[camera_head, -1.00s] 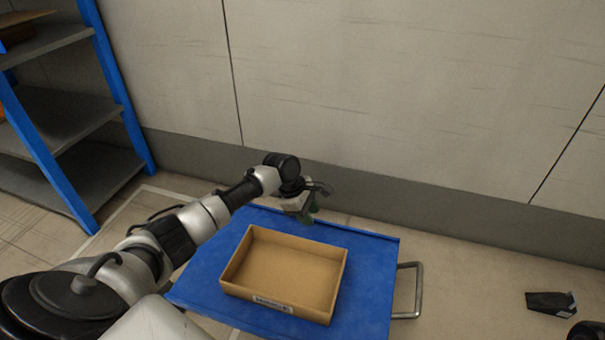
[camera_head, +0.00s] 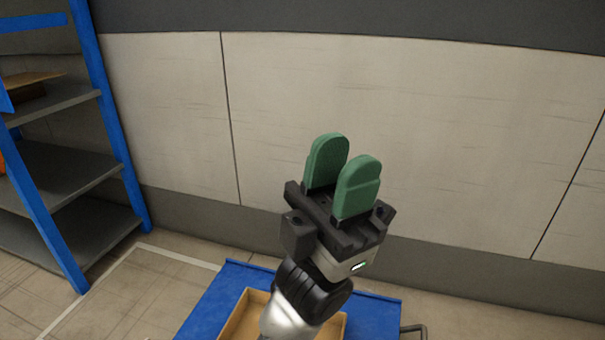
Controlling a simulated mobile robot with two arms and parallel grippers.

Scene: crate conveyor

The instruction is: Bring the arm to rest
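My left gripper (camera_head: 342,170) is raised in the middle of the head view, its two green fingers pointing up. There is a gap between the fingers and nothing is between them. It is above the blue cart and touches nothing. My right gripper is not in view.
A blue cart (camera_head: 208,308) stands below with a cardboard box (camera_head: 246,312) on it, partly hidden by my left arm. A shelf rack with blue posts (camera_head: 108,110) stands at the left. A pale wall (camera_head: 450,120) runs behind. Floor beside the rack is clear.

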